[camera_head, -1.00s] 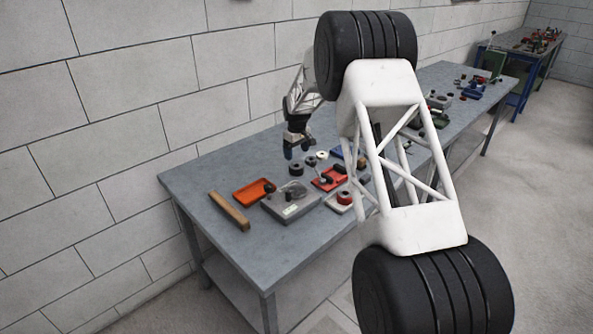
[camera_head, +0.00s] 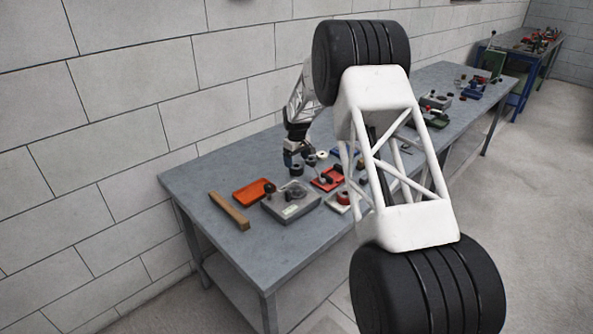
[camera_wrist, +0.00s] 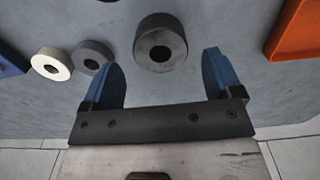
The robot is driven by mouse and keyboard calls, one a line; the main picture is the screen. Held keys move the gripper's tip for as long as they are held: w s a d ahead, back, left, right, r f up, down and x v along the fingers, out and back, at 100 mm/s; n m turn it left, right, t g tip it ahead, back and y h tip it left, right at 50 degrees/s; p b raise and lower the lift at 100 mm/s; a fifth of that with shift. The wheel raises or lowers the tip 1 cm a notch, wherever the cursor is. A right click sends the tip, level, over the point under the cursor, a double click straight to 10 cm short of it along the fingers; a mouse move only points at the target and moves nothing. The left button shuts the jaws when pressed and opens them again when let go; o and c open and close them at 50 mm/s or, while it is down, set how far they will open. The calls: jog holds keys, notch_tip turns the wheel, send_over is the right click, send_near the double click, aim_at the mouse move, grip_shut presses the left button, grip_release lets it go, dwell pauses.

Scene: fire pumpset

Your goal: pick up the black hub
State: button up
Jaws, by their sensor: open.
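The black hub (camera_wrist: 160,42) is a short dark cylinder with a central hole, lying on the grey table in the wrist view. My gripper (camera_wrist: 165,75) is open, with one blue finger on each side below the hub in the picture. The hub lies just ahead of the gap between the fingertips, and no finger visibly touches it. In the head view my gripper (camera_head: 292,160) is low over the table, and the hub is largely hidden there by the gripper.
In the wrist view a grey ring (camera_wrist: 93,54) and a white ring (camera_wrist: 52,64) lie left of the hub. An orange tray (camera_wrist: 296,35) is at right, a blue item (camera_wrist: 10,60) at left. A wooden bar (camera_head: 229,211) and a grey box (camera_head: 290,203) sit on the table (camera_head: 190,180).

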aim_at(296, 166)
jog(key=shift+f, duration=2.1)
jog(key=shift+c, duration=0.3)
jog(key=c, duration=1.2)
